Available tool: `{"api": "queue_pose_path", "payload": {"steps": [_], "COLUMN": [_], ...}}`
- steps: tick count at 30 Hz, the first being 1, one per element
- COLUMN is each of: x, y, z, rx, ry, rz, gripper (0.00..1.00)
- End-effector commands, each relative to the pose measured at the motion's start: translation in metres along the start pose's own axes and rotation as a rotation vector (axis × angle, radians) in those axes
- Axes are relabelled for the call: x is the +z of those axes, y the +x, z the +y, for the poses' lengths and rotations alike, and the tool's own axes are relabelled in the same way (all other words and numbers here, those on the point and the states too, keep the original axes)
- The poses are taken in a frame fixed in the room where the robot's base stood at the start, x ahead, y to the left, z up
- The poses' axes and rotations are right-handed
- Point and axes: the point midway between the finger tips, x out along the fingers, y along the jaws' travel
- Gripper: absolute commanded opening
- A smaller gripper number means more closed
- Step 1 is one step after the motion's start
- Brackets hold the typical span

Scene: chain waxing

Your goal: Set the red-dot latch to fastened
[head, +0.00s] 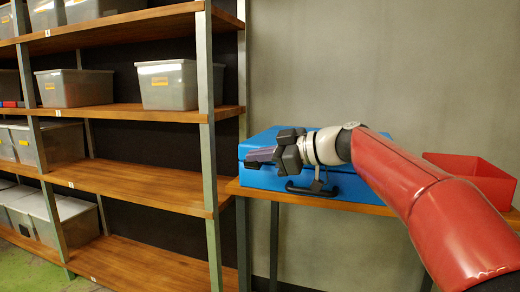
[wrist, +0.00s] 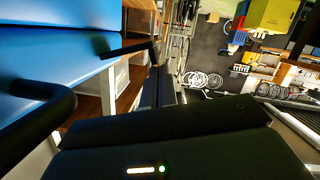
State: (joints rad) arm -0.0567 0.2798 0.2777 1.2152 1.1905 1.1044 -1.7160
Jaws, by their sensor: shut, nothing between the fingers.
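A closed blue case (head: 262,179) lies on a wooden table, with a black handle (head: 312,189) on its front side. My gripper (head: 254,160) is in front of the case's left part, its fingers pointing left. It is shut and empty. I cannot tell whether it touches the case. In the wrist view the blue case (wrist: 55,55) fills the upper left, and the black handle (wrist: 35,120) shows at the left, close to my dark gripper body. I cannot make out a red-dot latch in either view; my gripper and arm cover part of the case front.
A red open bin (head: 475,178) stands on the table's right, behind my arm. A shelf rack (head: 205,120) with several grey bins stands close to the table's left end. The table's front edge (head: 350,206) runs below the case. Bicycle wheels (wrist: 205,80) lie far off in the wrist view.

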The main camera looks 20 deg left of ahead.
Motion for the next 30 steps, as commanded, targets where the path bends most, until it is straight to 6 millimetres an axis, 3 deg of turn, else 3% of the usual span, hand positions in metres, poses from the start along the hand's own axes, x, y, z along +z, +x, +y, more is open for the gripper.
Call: {"api": "queue_pose_path", "payload": {"steps": [21, 30], "x": [0.017, 0.014], "y": [0.004, 0.003], "z": [-0.009, -0.009], "rx": [0.032, 0.031], "ry": [-0.126, -0.123], "rz": [0.001, 0.000], "gripper": [0.00, 0.00]}}
